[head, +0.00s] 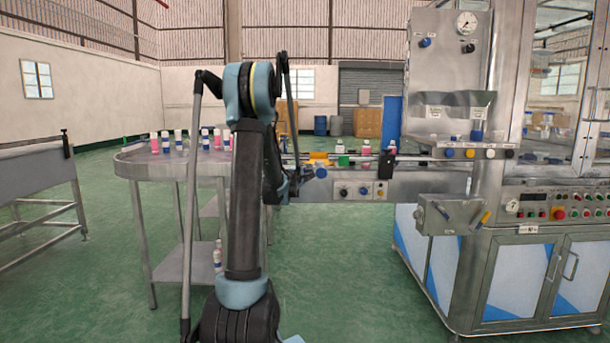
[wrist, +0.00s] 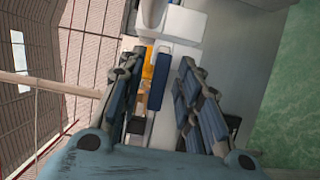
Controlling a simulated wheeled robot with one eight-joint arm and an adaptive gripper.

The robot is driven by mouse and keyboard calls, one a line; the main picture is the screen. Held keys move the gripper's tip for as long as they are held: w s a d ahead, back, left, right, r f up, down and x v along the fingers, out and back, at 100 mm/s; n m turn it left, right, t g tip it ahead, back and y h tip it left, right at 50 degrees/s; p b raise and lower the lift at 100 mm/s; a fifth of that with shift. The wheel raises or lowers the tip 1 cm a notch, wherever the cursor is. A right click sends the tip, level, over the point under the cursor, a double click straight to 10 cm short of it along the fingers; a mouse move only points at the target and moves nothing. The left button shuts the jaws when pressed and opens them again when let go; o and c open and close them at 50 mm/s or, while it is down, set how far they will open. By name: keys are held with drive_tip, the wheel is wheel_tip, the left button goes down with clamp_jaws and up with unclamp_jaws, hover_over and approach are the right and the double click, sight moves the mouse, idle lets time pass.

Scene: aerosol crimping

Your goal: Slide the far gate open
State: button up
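No part is clearly marked as the far gate. Along the conveyor in the head view I see a yellow-orange piece (head: 320,156), a green piece (head: 343,160) and a black upright piece (head: 386,166); I cannot tell which is the far gate or how it stands. My gripper shows in the wrist view (wrist: 161,68) with its two dark blue and black fingers apart. An orange part (wrist: 159,72) shows between them; I cannot tell whether it touches a finger. In the head view my arm hides most of the gripper.
A round-ended steel table (head: 180,170) with several pink, white and blue bottles stands at left. The conveyor (head: 420,188) runs right to the steel crimping machine (head: 500,120). A control box (head: 358,192) hangs at its front. The green floor in front is clear.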

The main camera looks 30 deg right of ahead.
drive_tip(key=shift+w+d, duration=0.1)
drive_tip(key=shift+d, duration=0.05)
clamp_jaws()
drive_tip(key=s+a, duration=0.3)
drive_tip(key=s, duration=0.3)
drive_tip(key=shift+a, duration=0.35)
unclamp_jaws()
drive_tip(key=shift+w, duration=0.1)
drive_tip(key=v, duration=1.1)
drive_tip(key=shift+s+a, duration=0.2)
drive_tip(key=shift+a, duration=0.15)
